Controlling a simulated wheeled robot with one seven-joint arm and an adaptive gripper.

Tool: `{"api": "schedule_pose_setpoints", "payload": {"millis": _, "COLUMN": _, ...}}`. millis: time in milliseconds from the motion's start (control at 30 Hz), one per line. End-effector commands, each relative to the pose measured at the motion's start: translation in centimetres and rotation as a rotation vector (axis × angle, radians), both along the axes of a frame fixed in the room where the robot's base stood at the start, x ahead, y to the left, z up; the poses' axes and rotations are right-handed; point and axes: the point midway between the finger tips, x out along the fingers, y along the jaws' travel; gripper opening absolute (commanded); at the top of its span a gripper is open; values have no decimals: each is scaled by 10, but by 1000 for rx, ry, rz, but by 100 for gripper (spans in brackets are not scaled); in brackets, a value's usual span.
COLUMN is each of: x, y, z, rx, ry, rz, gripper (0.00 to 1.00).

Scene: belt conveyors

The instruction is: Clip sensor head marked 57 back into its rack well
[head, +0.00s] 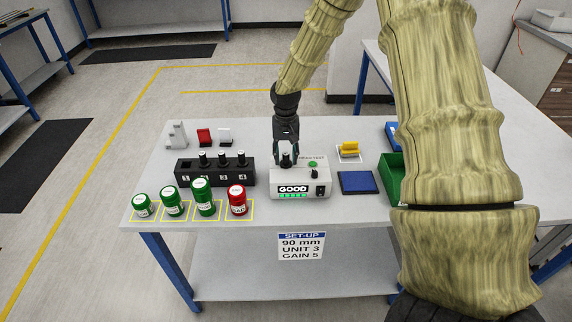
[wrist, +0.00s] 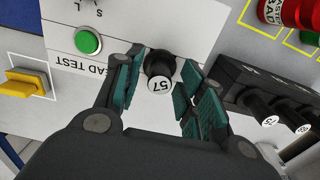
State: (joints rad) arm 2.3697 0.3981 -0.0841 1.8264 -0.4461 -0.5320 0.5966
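The sensor head marked 57 (wrist: 159,70) stands upright in the white head-test unit; it also shows in the head view (head: 285,161). The unit (head: 313,178) has a display reading GOOD. My gripper (wrist: 160,88) is open around the head, one finger on each side, with gaps seen in the wrist view. In the head view my gripper (head: 286,152) points down over the unit. The black rack (head: 247,178) is left of the unit. Its wells 2, 3 and 4 hold black heads; the leftmost well looks empty. The rack also shows in the wrist view (wrist: 237,80).
Several green jars (head: 204,197) and a red jar (head: 238,202) stand in front of the rack. A yellow part (head: 349,149), a blue pad (head: 357,183) and a green bin (head: 390,178) lie right of the unit.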

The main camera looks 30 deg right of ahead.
Motion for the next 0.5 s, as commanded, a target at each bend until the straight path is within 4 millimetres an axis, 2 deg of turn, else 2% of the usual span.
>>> {"api": "schedule_pose_setpoints", "payload": {"millis": 167, "x": 0, "y": 0, "z": 0, "rx": 0, "ry": 0, "rz": 0, "gripper": 39}}
{"api": "schedule_pose_setpoints", "payload": {"millis": 267, "x": 0, "y": 0, "z": 0, "rx": 0, "ry": 0, "rz": 0, "gripper": 25}}
{"api": "schedule_pose_setpoints", "payload": {"millis": 400, "x": 0, "y": 0, "z": 0, "rx": 0, "ry": 0, "rz": 0, "gripper": 0}}
{"api": "schedule_pose_setpoints", "payload": {"millis": 500, "x": 0, "y": 0, "z": 0, "rx": 0, "ry": 0, "rz": 0, "gripper": 0}}
